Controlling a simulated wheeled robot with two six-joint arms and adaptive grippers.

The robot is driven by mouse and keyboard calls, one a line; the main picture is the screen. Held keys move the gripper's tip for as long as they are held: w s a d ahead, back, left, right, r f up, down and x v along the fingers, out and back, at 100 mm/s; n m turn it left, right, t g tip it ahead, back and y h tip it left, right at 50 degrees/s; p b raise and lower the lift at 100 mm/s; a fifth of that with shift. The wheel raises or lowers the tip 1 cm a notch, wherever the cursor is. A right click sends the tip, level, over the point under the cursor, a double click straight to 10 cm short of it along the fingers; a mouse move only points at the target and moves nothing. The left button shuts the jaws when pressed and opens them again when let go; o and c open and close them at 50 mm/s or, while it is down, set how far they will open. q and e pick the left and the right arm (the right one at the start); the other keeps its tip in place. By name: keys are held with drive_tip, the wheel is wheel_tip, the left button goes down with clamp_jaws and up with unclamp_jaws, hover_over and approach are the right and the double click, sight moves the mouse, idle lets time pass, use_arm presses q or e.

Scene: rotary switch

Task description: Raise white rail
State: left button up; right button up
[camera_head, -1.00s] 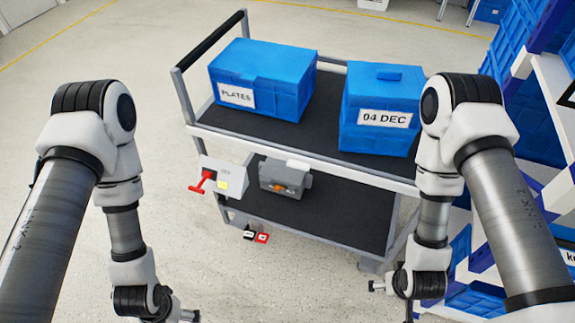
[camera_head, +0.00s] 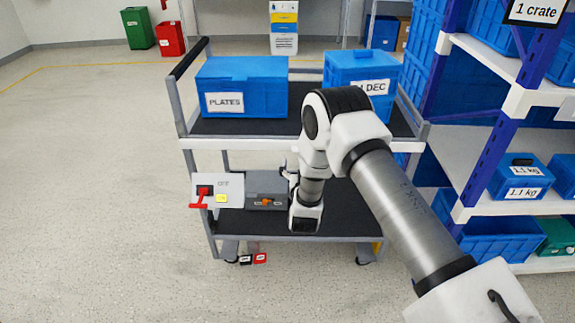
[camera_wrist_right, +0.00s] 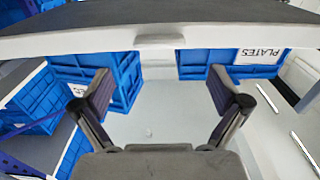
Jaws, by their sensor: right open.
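The white rail (camera_head: 235,143) runs along the front edge of the cart's upper shelf in the head view. In the right wrist view the pale rail (camera_wrist_right: 80,45) crosses the top of the picture, with a small grey tab at its middle. My right gripper (camera_head: 289,175) is below the rail and in front of the lower shelf, partly hidden by its own arm. Its two fingers (camera_wrist_right: 160,85) are spread with nothing between them. The rail lies beyond the fingertips, and I cannot tell if they touch. My left gripper is out of view.
Blue crates, one labelled PLATES (camera_head: 240,88), stand on the upper shelf. A switch box with a red handle (camera_head: 200,195) and a grey box with an orange knob (camera_head: 268,202) are at the lower shelf. A blue-and-white rack (camera_head: 490,150) stands right. Floor at left is clear.

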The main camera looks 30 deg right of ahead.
drive_tip(key=x, duration=0.8)
drive_tip(key=shift+f, duration=0.15)
drive_tip(key=shift+a, duration=0.1)
